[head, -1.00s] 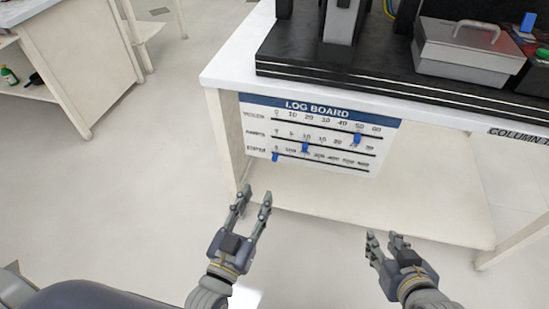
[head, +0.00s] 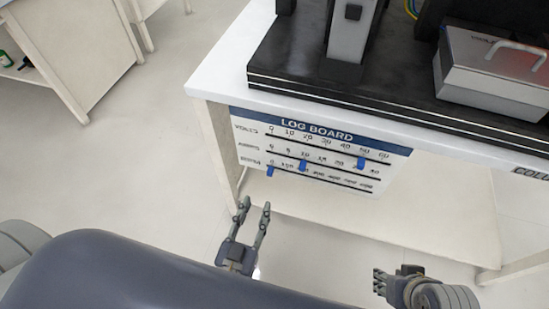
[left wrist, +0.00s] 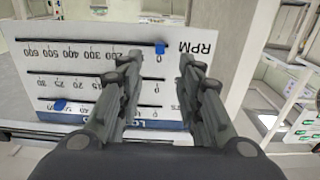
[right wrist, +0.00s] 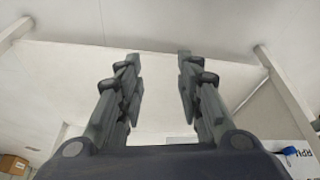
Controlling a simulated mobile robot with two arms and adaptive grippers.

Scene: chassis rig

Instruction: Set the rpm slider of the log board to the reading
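The log board (head: 330,148) hangs on the front of the bench, with three scale rows and blue sliders. The rpm row is the lowest in the head view, and its blue slider (head: 271,171) sits at the left end by 0. In the left wrist view the board (left wrist: 215,75) is upside down, with the rpm slider (left wrist: 160,48) at 0, between the fingertips in the picture. My left gripper (head: 255,204) is open and empty, just below and apart from that slider. My right gripper (head: 380,280) is open and empty, as the right wrist view (right wrist: 157,60) shows.
The white bench (head: 215,85) carries a black platform (head: 300,75) and a grey metal box (head: 490,75). Below the board is a pale lower shelf (head: 410,225). Another bench (head: 75,50) stands at the far left. The floor between is clear.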

